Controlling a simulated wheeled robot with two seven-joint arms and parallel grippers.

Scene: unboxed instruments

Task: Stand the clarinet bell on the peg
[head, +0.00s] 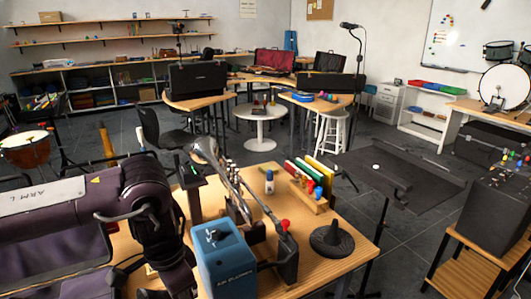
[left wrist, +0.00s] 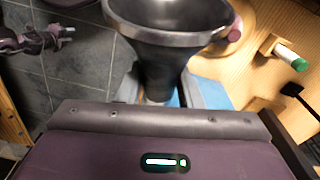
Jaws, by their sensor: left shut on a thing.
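In the left wrist view the clarinet bell (left wrist: 165,50) is a black flared piece with a shiny rim. Its wide mouth faces the top of the picture and its narrow end points down to my left gripper (left wrist: 158,100). That gripper is shut on it; its fingertips are mostly hidden. In the head view my left arm comes in from the left, but I cannot clearly make out its gripper. A black round base with an upright cone, which looks like the peg (head: 331,238), stands near the table's right edge. A purple gripper, seemingly my right (left wrist: 65,34), shows small over the floor.
A blue box (head: 225,265) stands at the front of the wooden table (head: 345,263). A wooden rack (head: 318,204) with coloured items and a small bottle (head: 269,182) stand behind the peg.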

